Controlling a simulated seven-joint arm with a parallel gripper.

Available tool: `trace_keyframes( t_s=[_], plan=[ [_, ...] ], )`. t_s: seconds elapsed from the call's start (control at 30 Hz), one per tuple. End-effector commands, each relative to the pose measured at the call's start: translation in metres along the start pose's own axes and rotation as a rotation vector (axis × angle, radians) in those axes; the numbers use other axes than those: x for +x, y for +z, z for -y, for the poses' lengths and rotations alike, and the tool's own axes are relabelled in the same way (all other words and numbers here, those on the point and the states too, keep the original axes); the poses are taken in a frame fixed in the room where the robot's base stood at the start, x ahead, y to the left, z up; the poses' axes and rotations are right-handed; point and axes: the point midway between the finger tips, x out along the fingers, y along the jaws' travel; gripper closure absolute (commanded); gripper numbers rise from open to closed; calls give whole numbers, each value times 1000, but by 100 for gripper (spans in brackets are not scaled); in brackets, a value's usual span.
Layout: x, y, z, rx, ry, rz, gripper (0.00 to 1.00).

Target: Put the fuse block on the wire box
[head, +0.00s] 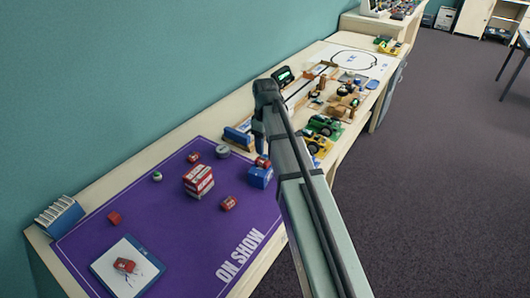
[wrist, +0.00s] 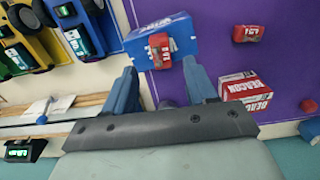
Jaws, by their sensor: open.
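The blue wire box (head: 262,180) stands at the right edge of the purple mat; in the wrist view (wrist: 181,27) its white lettering is partly covered. A small red block with a white label, apparently the fuse block (head: 262,162), rests on top of the wire box; it also shows in the wrist view (wrist: 160,50). My gripper (head: 258,136) is above and just behind the box. In the wrist view my gripper (wrist: 161,70) is open, its blue fingers apart on either side below the block, with nothing held between them. The head view partly hides the fingertips.
A red-and-white Beacon box (head: 198,180) and a similar red block (head: 228,203) stand on the purple mat (head: 130,215). Another red block (head: 124,265) lies on a white-and-blue tablet. Toy vehicles (head: 322,127) crowd the table right of my arm. The mat's front has free room.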

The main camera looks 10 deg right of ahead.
Motion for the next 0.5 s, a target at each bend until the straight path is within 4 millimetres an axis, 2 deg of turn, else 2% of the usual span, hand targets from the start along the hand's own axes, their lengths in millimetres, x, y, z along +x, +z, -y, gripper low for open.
trace_keyframes(
  t_s=[0.03,0.2,0.5],
  plan=[
    [-9,-1,-1,0,1,-2,44],
    [-30,-1,0,0,1,-1,44],
    [-44,0,0,0,0,0,44]
  ],
)
